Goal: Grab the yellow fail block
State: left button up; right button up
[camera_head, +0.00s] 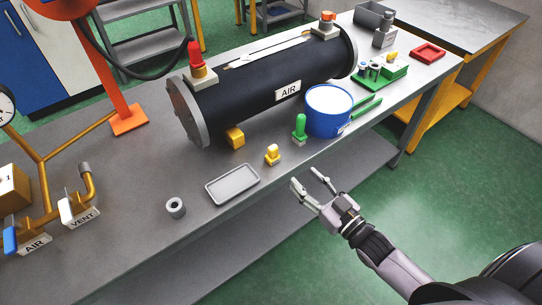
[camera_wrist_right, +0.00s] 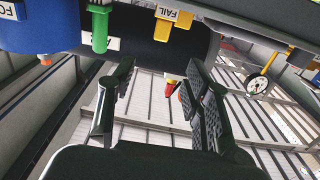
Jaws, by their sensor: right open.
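The yellow fail block (camera_head: 272,154) stands near the front edge of the bench, between the grey tray and the green block. In the right wrist view it shows upside down at the top, with a white FAIL label (camera_wrist_right: 167,14). My right gripper (camera_head: 304,179) is open and empty, in front of the bench edge and to the right of the yellow block. Its two fingers (camera_wrist_right: 160,72) stand apart in the wrist view, with nothing between them, and the block lies beyond the tips. My left gripper is not in view.
A green block (camera_head: 299,128) and a blue round container (camera_head: 328,112) stand to the right of the yellow block. A grey tray (camera_head: 232,185) lies to its left. The large black AIR cylinder (camera_head: 265,80) is behind. Floor is open before the bench.

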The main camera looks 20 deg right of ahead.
aim_at(275, 150)
jog(key=p+x, duration=0.1)
jog(key=x, duration=0.8)
jog(key=shift+w+a+p, duration=0.1)
jog(key=shift+w+p, duration=0.1)
jog(key=shift+p, duration=0.1)
jog(key=p+x, duration=0.1)
jog(key=x, duration=0.3)
jog(key=shift+w+a+p, duration=0.1)
jog(key=shift+w+p, duration=0.2)
jog(key=shift+w+a, duration=0.15)
jog(key=shift+w, duration=0.25)
jog(key=shift+c, duration=0.5)
grip_shut()
